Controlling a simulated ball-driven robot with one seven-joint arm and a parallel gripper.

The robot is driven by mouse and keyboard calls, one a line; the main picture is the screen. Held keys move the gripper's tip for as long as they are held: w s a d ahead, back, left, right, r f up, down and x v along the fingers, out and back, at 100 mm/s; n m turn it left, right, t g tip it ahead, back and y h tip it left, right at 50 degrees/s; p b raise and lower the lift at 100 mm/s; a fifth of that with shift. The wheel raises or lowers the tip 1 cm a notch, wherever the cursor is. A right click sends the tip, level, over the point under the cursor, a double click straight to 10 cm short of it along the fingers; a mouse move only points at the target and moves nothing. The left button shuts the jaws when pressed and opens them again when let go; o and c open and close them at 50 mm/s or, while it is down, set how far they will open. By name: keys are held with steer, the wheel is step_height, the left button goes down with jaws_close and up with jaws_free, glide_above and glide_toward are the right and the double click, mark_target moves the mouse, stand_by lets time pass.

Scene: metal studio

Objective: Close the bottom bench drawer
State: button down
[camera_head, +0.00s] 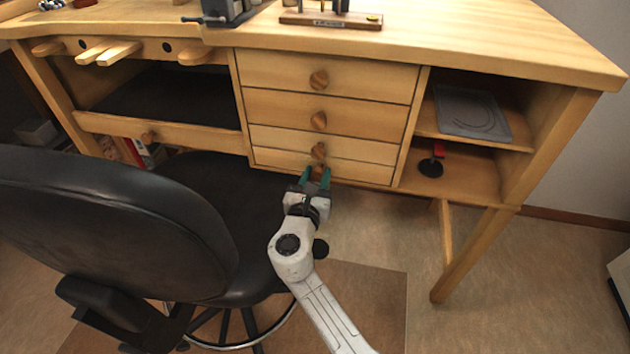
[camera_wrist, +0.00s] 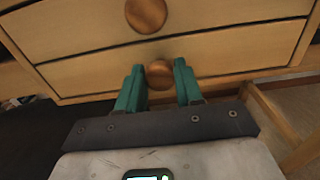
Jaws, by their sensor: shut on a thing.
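The bottom bench drawer (camera_head: 358,174) is the lowest of the stacked wooden drawers under the bench. Its front (camera_wrist: 240,55) lies just below the third drawer's front, and I see no clear gap between them. My gripper (camera_head: 315,176) is at the bottom drawer's front, with its teal fingers pointing at the bench. In the wrist view the fingers stand on both sides of the round wooden knob (camera_wrist: 159,74) and are shut on it. In the head view the fingers mostly hide this knob.
A black swivel chair (camera_head: 110,220) stands close on the left of my arm. Open shelves to the right hold a grey tray (camera_head: 472,112) and a small red-and-black object (camera_head: 432,162). A bench leg (camera_head: 470,255) stands at the right. The floor between is clear.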

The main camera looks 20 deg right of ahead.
steer(key=c, duration=0.8)
jaws_free()
steer(key=shift+w+d, duration=0.15)
steer(key=shift+w, duration=0.05)
steer(key=shift+o, duration=0.2)
steer(key=p+v, duration=0.3)
steer(key=v, duration=0.7)
steer(key=shift+s+a, duration=0.25)
steer(key=shift+s, duration=0.05)
